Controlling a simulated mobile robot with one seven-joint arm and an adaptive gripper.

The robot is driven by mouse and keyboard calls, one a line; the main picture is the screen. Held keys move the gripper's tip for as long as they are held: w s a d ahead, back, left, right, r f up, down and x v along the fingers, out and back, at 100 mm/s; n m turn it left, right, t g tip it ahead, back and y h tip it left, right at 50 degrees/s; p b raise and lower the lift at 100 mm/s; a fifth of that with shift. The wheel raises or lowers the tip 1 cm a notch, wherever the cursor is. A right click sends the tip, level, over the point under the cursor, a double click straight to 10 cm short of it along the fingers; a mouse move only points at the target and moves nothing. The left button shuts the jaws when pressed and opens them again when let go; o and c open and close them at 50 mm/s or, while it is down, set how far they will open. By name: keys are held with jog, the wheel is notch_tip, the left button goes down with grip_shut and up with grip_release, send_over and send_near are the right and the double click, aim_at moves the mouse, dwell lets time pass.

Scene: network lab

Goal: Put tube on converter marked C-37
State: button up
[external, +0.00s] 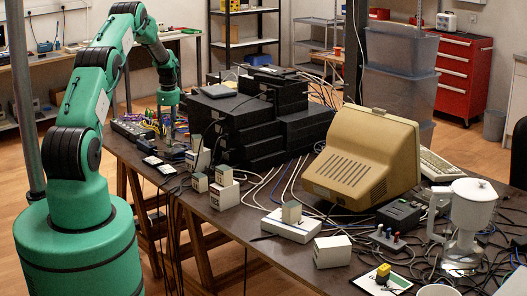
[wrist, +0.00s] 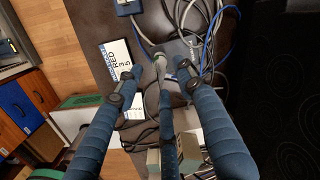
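My gripper (wrist: 156,72) shows in the wrist view with its blue fingers spread apart and nothing clearly held between them. In the external view my gripper (external: 168,116) hangs low over the left end of the dark table, among cables and small parts. I cannot pick out the tube for certain. Small pale boxes that may be converters stand along the table's front: one pair (external: 224,192) near the left, a wide white box with a small block on it (external: 291,228), and a separate box (external: 332,252). No C-37 marking is readable.
Blue and white cables (wrist: 207,40) lie at the right. Stacked black units (external: 240,130), a beige monitor (external: 365,158) and a white blender-like machine (external: 468,220) crowd the table.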

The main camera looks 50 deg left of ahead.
jog(key=shift+d+r+p, duration=0.2)
jog(key=shift+r+p, duration=0.1)
jog(key=shift+r, duration=2.7)
